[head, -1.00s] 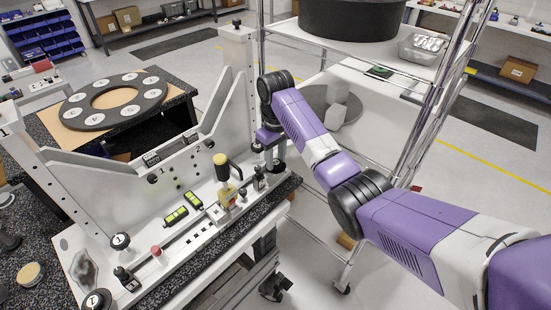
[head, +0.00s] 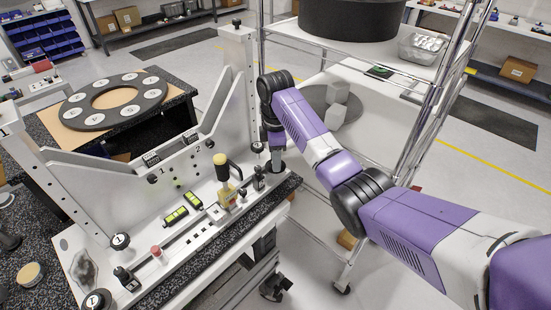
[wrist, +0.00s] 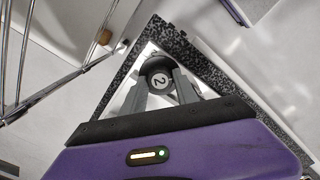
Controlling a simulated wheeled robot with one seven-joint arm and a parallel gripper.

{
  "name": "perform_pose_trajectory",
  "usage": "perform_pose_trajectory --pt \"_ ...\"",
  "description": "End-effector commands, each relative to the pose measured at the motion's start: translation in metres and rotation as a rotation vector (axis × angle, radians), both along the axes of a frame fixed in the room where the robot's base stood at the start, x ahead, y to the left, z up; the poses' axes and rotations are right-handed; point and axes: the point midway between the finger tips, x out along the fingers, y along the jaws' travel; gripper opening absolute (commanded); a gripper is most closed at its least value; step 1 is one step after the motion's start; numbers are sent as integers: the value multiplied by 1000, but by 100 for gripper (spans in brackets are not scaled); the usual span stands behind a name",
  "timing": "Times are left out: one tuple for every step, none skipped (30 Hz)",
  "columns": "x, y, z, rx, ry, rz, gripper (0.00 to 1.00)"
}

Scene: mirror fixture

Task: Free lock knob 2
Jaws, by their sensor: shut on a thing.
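In the head view my gripper (head: 275,162) points down at the right end of the mirror fixture (head: 130,212), beside the right upright. The knob is mostly hidden there by the gripper. I cannot tell from the views how far the knob is turned.
A yellow-topped black lever (head: 222,168) and a small black post (head: 258,179) stand left of my gripper. A wire-frame rack (head: 330,165) stands close on the right.

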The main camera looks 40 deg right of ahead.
Motion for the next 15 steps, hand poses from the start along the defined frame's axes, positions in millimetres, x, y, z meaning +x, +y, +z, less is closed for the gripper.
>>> perform_pose_trajectory --pt "1 0 1 -1 -3 39 0" --pt "1 0 1 -1 -3 64 0" --pt "1 0 1 0 -4 96 0" --pt "1 0 2 0 -4 118 0" --pt "1 0 2 0 -4 140 0" --pt "1 -1 2 0 -4 168 0" --pt "1 -1 2 0 -4 188 0" --pt "1 -1 2 0 -4 206 0" --pt "1 -1 2 0 -4 230 0" --pt "1 -1 2 0 -4 245 0" --pt "1 -1 2 0 -4 261 0" --pt "1 -1 2 -1 -4 279 0" --pt "1 -1 2 -1 -4 292 0" --pt "1 -1 2 -1 -4 303 0" --pt "1 0 2 -1 -4 317 0"
